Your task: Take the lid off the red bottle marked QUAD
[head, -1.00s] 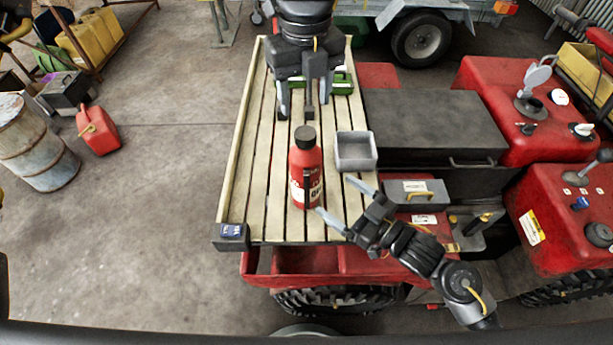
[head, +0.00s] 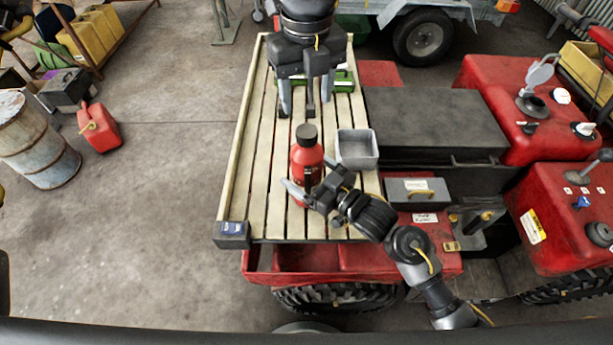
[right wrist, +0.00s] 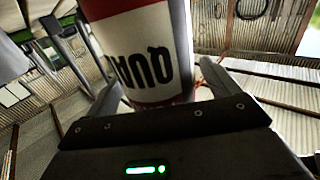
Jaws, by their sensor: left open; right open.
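The red bottle (head: 306,160) with a dark lid (head: 306,134) stands upright on the slatted wooden bed (head: 256,205). The lid is on it. My right gripper (head: 309,182) reaches in from the lower right and is open, with its fingers on either side of the bottle's lower body, partly hiding its label. In the right wrist view the bottle (right wrist: 150,60) appears upside down between the two fingers, with the QUAD lettering showing; contact cannot be told. My left gripper (head: 306,107) is open and empty, pointing down over the bed behind the bottle.
An open grey tray (head: 357,163) stands just right of the bottle. A green object (head: 343,80) lies behind my left gripper. The bed's left side is clear.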

